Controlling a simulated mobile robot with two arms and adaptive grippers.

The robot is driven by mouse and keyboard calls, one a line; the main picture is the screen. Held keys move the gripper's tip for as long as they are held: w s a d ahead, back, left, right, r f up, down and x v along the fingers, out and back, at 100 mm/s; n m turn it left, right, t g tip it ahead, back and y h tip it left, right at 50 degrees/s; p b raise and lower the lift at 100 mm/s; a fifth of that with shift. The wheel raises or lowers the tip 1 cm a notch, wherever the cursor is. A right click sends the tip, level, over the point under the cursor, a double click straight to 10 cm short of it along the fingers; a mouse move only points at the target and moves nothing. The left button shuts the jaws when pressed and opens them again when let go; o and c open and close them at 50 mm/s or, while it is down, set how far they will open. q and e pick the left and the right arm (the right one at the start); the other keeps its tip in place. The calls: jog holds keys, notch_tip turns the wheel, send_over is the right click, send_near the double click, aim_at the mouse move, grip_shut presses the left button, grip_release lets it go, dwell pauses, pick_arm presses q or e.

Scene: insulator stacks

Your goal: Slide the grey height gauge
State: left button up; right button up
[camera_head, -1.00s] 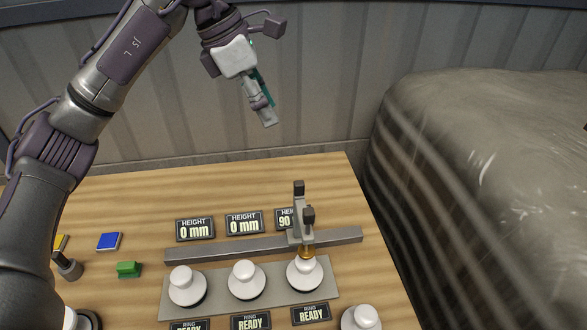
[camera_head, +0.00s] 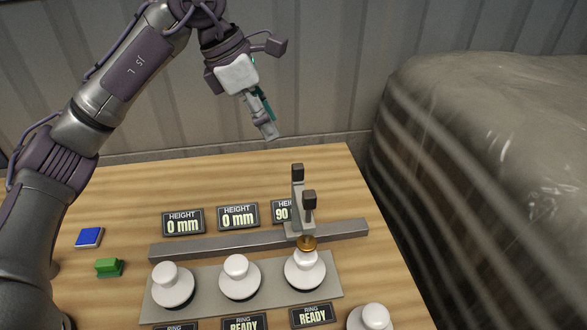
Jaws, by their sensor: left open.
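The grey height gauge (camera_head: 296,212) stands on a grey rail (camera_head: 240,240) toward its right end, with two dark-tipped uprights. A brass-coloured part (camera_head: 306,243) sits below it, at the top of the rightmost white insulator (camera_head: 305,271); I cannot tell if they touch. Two more white insulators, the middle one (camera_head: 239,279) and the left one (camera_head: 172,287), stand on the same grey plate (camera_head: 207,271). My left gripper (camera_head: 271,134) is open and empty, high above the table's back edge, up and left of the gauge. My right gripper is not in view.
Height signs stand behind the rail: two read 0 mm (camera_head: 183,222) (camera_head: 238,216), the right one 90 (camera_head: 281,211), partly hidden. Ring signs (camera_head: 313,316) stand in front. A blue block (camera_head: 89,237) and green block (camera_head: 108,267) lie left. A wrapped bulk (camera_head: 490,180) stands right.

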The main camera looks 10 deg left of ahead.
aim_at(293, 166)
pick_arm(q)
jog(key=p+x, duration=0.3)
jog(key=x, duration=0.8)
jog(key=shift+d+f, duration=0.2)
jog(key=shift+f, duration=0.45)
grip_shut()
